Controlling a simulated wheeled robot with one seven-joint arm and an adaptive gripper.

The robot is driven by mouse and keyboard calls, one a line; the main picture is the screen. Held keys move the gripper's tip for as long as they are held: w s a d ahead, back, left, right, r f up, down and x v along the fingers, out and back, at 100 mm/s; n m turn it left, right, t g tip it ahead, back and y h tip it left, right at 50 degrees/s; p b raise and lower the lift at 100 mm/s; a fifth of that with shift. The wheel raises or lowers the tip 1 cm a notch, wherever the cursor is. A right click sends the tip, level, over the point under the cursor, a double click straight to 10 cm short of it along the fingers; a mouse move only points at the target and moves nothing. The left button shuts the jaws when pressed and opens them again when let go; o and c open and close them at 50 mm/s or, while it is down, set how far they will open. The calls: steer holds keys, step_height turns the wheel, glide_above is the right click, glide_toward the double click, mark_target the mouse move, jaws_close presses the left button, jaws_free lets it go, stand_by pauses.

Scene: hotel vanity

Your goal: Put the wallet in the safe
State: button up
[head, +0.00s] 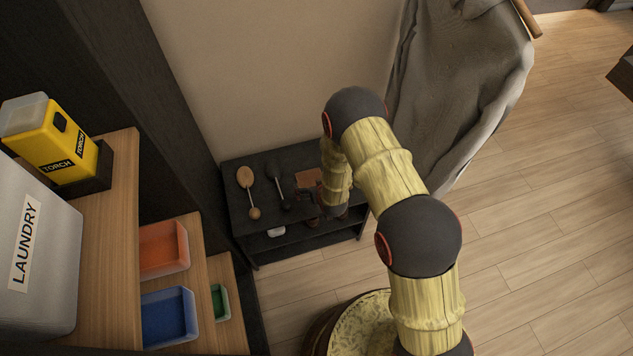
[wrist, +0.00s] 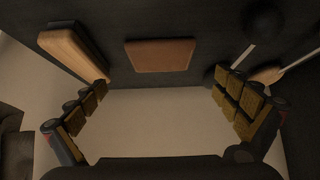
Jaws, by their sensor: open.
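The wallet, a flat brown rectangle (head: 308,177), lies on the dark top of a low bench against the wall. In the wrist view the wallet (wrist: 160,54) is at the upper middle, beyond and between my fingertips, touching neither. My gripper (wrist: 160,86) is open and empty. In the head view my gripper (head: 312,197) is at the front of the bench top, close to the wallet and partly hidden by my arm. I cannot make out a safe in either view.
The dark bench (head: 240,213) also holds two long-handled items (head: 249,192) (head: 280,188) left of the wallet. A white item (head: 277,231) is on its lower shelf. Grey cloth (head: 440,80) hangs at right. Wooden shelves with trays (head: 165,248) (head: 170,316) stand left.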

mark_target(311, 180)
steer(key=shift+b+x, duration=0.55)
steer(key=shift+x, duration=0.9)
steer(key=b+x, duration=0.2)
steer(key=x, duration=0.2)
steer(key=shift+a+f, duration=0.1)
steer(key=shift+f, duration=0.4)
steer(key=shift+w+r, duration=0.1)
steer(key=c, duration=0.3)
steer(key=c, duration=1)
steer(key=shift+o, duration=0.2)
steer(key=shift+r, duration=0.1)
